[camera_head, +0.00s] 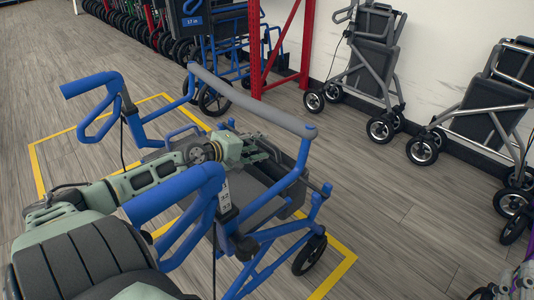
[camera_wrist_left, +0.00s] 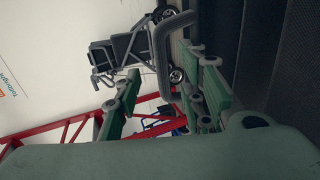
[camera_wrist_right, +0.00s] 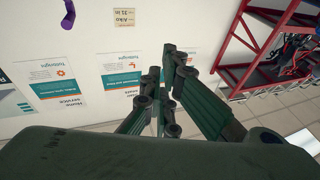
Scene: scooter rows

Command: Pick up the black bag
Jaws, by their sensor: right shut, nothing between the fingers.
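A dark grey-black bag (camera_head: 288,193) hangs in the blue walker frame (camera_head: 190,185), partly hidden by my left arm and the frame tubes. My left gripper (camera_head: 262,151) reaches over the walker, below its grey crossbar and close to the bag's upper edge. In the left wrist view my left gripper (camera_wrist_left: 160,78) has its fingers spread, with a grey bent tube (camera_wrist_left: 163,55) showing between them. Dark material (camera_wrist_left: 258,50), perhaps the bag, fills the right side there. My right gripper (camera_wrist_right: 163,75) is shut and empty, facing a wall.
The walker stands inside a yellow floor outline (camera_head: 40,172). Grey-black walkers (camera_head: 368,68) line the white wall at right. A red rack post (camera_head: 257,50) and more wheeled frames stand behind. Posters (camera_wrist_right: 55,83) hang on the wall.

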